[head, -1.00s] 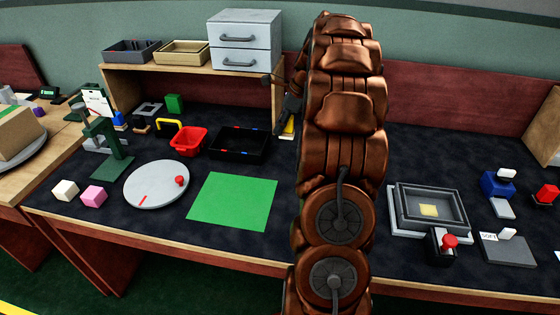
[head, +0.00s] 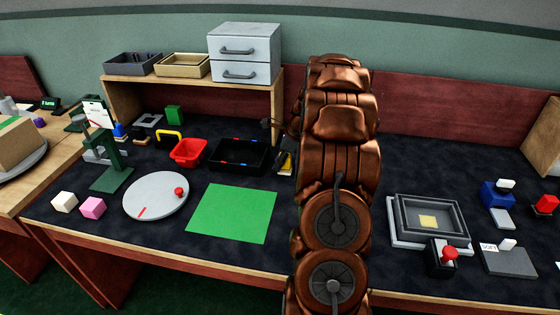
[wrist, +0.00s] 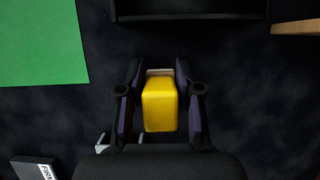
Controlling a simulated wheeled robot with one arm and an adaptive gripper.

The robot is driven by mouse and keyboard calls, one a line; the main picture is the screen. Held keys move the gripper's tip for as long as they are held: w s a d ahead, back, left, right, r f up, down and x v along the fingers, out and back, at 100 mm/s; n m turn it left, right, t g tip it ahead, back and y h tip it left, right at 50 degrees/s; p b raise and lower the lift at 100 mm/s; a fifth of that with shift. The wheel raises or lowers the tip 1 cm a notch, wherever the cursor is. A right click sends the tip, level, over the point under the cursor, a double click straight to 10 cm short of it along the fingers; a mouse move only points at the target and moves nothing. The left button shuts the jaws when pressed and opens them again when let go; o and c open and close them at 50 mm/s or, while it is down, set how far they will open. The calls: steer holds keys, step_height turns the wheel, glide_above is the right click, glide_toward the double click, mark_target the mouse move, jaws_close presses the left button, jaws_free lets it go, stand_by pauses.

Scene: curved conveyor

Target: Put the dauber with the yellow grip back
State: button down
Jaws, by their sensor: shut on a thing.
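The dauber's yellow grip (wrist: 160,105) is between the two fingers of my gripper (wrist: 160,80) in the wrist view, and the fingers are shut on it. A pale strip shows at its far end; the rest of the dauber is hidden. In the head view a bit of the yellow grip (head: 285,168) shows just right of the black tray (head: 222,169), mostly hidden by my arm. In the wrist view a black tray edge (wrist: 190,17) lies ahead of the gripper. I cannot tell whether the dauber touches the table.
A wooden shelf post (head: 278,105) stands behind the gripper; wood also shows at the wrist view's upper right (wrist: 297,27). A green sheet (head: 233,212), red bin (head: 187,152) and yellow-handled item (head: 170,134) lie left. A block marked FIRM (wrist: 38,168) shows at lower left.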

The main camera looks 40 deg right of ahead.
steer(key=c, duration=0.8)
jaws_free()
steer(key=shift+f, duration=0.1)
steer(key=shift+o, duration=0.2)
steer(key=v, duration=1.2)
